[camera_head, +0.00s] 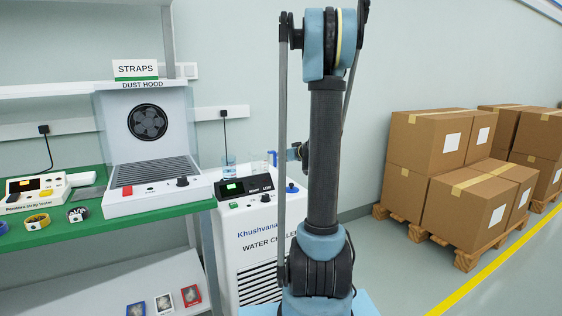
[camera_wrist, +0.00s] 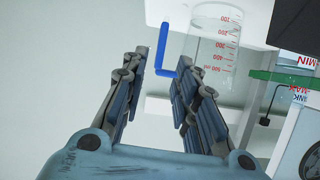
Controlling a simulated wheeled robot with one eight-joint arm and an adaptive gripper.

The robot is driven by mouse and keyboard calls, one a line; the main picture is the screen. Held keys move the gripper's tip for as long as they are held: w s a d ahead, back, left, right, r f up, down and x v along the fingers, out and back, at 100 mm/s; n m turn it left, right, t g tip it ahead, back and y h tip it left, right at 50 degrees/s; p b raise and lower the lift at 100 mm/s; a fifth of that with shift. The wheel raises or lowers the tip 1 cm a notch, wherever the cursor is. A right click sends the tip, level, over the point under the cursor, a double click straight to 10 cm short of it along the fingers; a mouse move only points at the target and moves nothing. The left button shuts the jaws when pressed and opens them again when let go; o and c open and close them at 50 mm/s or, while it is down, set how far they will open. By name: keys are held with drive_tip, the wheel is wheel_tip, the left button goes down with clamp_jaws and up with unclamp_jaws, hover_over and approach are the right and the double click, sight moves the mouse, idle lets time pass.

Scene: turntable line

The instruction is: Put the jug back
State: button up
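The jug is clear, with red volume marks and a blue handle. In the head view the jug (camera_head: 259,167) stands at the back of the water chiller's top, its handle toward my arm. In the wrist view the jug (camera_wrist: 213,50) is at the top centre, its handle (camera_wrist: 162,50) between or just beyond my fingertips. My gripper (camera_wrist: 155,70) is open, with clear gaps between the fingers and the handle. In the head view my gripper (camera_head: 297,152) is right of the jug, mostly hidden behind my arm.
The white water chiller (camera_head: 255,232) has a lit green display and a blue knob. A clear vessel (camera_head: 228,171) is at its back left. The green bench (camera_head: 130,219) with the dust hood (camera_head: 147,125) is at left. Stacked boxes (camera_head: 430,142) stand on pallets at right.

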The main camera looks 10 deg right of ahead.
drive_tip(key=s+a+g, duration=0.1)
drive_tip(key=s+a, duration=0.1)
drive_tip(key=s, duration=0.5)
drive_tip(key=s+a+f+g, duration=0.1)
drive_tip(key=s+a+g, duration=0.1)
drive_tip(key=s, duration=0.5)
drive_tip(key=s+a+f+g, duration=0.1)
drive_tip(key=s+a+g, duration=0.1)
drive_tip(key=s+a, duration=0.2)
drive_tip(key=shift+s, duration=1.45)
drive_tip(key=s+d+f+m+g+h, duration=0.1)
drive_tip(key=s+f+g+h, duration=0.1)
drive_tip(key=s, duration=1.1)
drive_tip(key=s+d+f+m+g+h, duration=0.2)
drive_tip(key=s+f, duration=0.5)
drive_tip(key=s, duration=0.6)
drive_tip(key=shift+s+d+f+g, duration=0.15)
drive_tip(key=shift+s+f+g, duration=0.1)
drive_tip(key=shift+g, duration=0.65)
drive_tip(key=shift+w+f, duration=0.15)
drive_tip(key=shift+w, duration=0.35)
